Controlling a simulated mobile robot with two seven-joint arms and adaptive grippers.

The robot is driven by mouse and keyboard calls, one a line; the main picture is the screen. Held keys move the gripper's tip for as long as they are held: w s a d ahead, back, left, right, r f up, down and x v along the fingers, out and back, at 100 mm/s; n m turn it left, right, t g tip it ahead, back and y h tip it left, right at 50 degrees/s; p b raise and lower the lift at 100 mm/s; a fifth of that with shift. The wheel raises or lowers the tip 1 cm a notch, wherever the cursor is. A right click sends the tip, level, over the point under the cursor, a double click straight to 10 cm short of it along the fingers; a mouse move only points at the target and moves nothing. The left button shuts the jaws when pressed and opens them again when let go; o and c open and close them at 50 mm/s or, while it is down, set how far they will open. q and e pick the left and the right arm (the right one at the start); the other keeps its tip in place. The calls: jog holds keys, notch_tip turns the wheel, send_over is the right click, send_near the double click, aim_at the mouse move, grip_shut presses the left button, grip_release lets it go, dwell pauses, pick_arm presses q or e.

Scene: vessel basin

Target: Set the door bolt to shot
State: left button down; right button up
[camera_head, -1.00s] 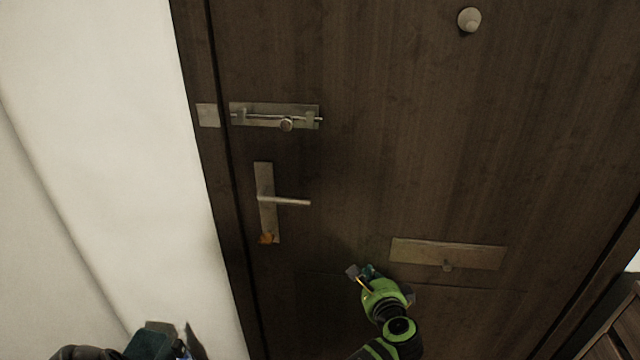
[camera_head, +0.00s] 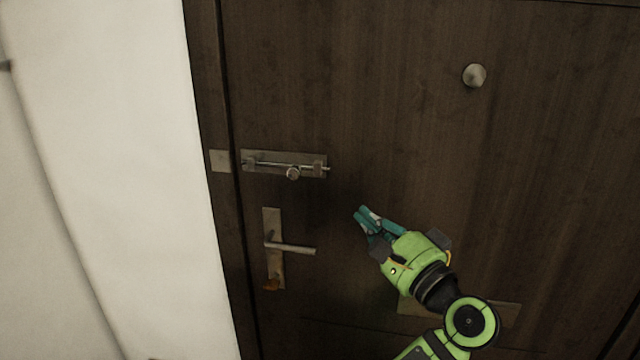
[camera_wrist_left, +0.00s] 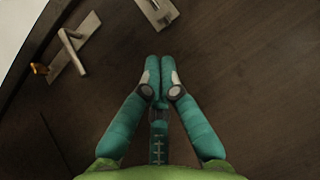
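The door bolt (camera_head: 265,158) is a metal plate with a rod and round knob (camera_head: 292,173) on the dark door, at left in the head view. The rod's right end sticks out past the plate; its left end stops short of the square keeper plate (camera_head: 221,161) on the frame. Part of the bolt plate (camera_wrist_left: 152,12) shows at the top edge of the left wrist view. My left gripper (camera_head: 362,213), teal-fingered and green-bodied, is right of and below the bolt, apart from it. Its fingertips (camera_wrist_left: 159,72) are together with nothing visible between them. My right gripper is not visible.
A lever handle (camera_head: 292,248) on a long plate is below the bolt; it also shows in the left wrist view (camera_wrist_left: 72,50). A round knob (camera_head: 474,76) is at upper right. A mail-slot plate (camera_head: 505,313) is partly behind my arm. A white wall (camera_head: 120,180) is left.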

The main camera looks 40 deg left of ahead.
aim_at(275, 164)
pick_arm(q)
jog(key=p+x, duration=0.4)
jog(key=x, duration=0.6)
jog(key=shift+r+p, duration=0.1)
jog(key=shift+p, duration=0.25)
jog(key=shift+s+a+r+p, duration=0.15)
jog(key=shift+s+a+p, duration=0.1)
jog(key=shift+a+p, duration=0.25)
jog(key=shift+s+a+r+p, duration=0.15)
jog(key=shift+s+a+p, duration=0.15)
jog(key=shift+a, duration=0.25)
jog(key=shift+s+a+p, duration=0.35)
jog(key=shift+s+a, duration=0.05)
jog(key=shift+a, duration=0.2)
jog(key=s+a, duration=0.1)
jog(key=a, duration=0.2)
jog(key=s+a, duration=0.1)
jog(key=a, duration=0.1)
jog(key=shift+s, duration=0.35)
